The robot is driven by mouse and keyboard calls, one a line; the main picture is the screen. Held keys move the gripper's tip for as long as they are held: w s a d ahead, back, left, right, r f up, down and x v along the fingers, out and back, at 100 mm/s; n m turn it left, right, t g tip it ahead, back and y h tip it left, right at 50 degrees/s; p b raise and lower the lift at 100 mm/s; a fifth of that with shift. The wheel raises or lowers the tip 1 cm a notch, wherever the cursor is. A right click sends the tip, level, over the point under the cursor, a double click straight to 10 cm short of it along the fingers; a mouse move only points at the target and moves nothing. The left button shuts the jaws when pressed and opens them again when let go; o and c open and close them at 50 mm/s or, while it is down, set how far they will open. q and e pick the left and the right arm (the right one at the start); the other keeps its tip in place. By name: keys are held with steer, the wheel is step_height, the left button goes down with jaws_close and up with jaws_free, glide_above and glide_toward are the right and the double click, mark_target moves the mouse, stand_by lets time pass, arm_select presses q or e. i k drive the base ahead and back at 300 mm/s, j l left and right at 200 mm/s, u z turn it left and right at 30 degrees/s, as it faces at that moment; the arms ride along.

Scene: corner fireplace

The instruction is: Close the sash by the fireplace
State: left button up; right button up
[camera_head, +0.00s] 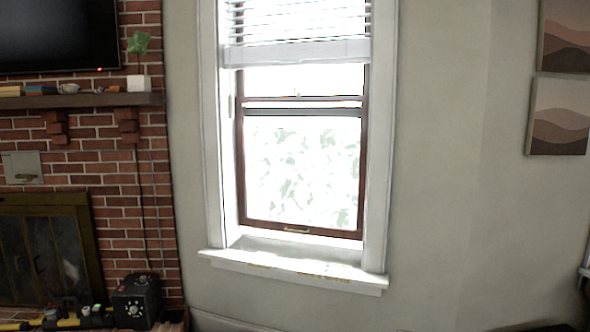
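The window sash (363,170) has a dark red-brown frame and stands in a white window frame to the right of the brick fireplace. A small brass-coloured handle (297,230) sits on its bottom rail. Two dark horizontal rails cross the window's middle, with a thin bright strip between them. A pale band lies between the bottom rail and the white sill (290,268); I cannot tell whether it is an open gap or part of the sill. Neither of my grippers is in view.
White blinds (295,48) cover the window's top. A fireplace (45,250) with a mantel shelf (80,100) is at the left. A black box (137,300) stands low beside it. Two pictures (558,116) hang at the right. The wall beside the window is bare.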

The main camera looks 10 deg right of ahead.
mark_target(356, 234)
steer(key=i+j, duration=0.1)
steer(key=i, duration=1.05)
